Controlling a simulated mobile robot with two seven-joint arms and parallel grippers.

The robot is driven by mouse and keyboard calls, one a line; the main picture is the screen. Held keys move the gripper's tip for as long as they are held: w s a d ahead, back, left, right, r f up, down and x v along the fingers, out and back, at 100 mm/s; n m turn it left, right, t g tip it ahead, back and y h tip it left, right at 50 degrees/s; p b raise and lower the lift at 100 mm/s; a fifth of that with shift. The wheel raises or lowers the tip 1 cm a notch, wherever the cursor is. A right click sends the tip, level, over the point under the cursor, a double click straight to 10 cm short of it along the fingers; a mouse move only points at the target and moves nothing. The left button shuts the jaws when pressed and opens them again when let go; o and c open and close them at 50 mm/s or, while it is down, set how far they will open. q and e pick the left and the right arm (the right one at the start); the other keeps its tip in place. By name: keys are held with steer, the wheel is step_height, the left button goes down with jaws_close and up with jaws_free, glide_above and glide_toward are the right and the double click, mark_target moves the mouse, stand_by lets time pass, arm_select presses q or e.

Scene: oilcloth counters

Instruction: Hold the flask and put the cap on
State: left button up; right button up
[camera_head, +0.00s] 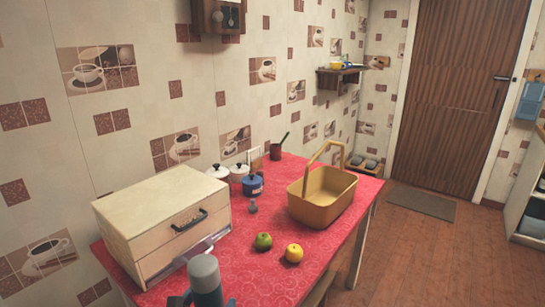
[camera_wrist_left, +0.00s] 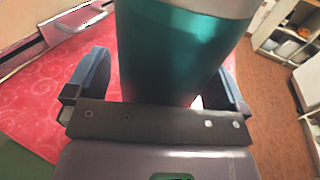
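The flask (camera_head: 205,274) stands upright at the near edge of the red table in the head view, with a light grey top end. Its shiny teal body (camera_wrist_left: 180,50) fills the upper middle of the left wrist view. My left gripper (camera_wrist_left: 165,85) has one blue-grey finger on each side of the body, seemingly pressed against it. The flask's lower part is hidden behind the gripper. A small grey piece (camera_head: 253,206) lies on the table by the blue pot; it may be the cap, but it is too small to tell. My right gripper is not in view.
A cream drawer box (camera_head: 150,215) stands left of the flask. A green apple (camera_head: 263,241), a yellow apple (camera_head: 294,253) and a yellow basket (camera_head: 310,205) are to the right. A blue pot (camera_head: 253,185) and white pots (camera_head: 218,172) stand behind. Red cloth (camera_head: 260,280) is clear right of the flask.

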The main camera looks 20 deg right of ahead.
arm_select(q)
steer(key=s+a+f+m+g+y, duration=0.2)
steer(key=s+a+f+m+y, duration=0.3)
steer(key=s+a+m, duration=0.8)
steer(key=s+a+f+m+g+y+p, duration=0.1)
steer(key=s+a+f+m+y, duration=0.3)
steer(key=s+a+m, duration=1)
steer(key=s+f+m+g, duration=0.1)
steer(key=s+m, duration=0.1)
steer(key=m, duration=0.1)
steer(key=shift+s+a+f+m+y, duration=0.2)
steer(key=shift+f+m+y, duration=0.1)
steer(key=shift+y, duration=0.1)
steer(key=shift+d, duration=0.1)
stand_by(0.4)
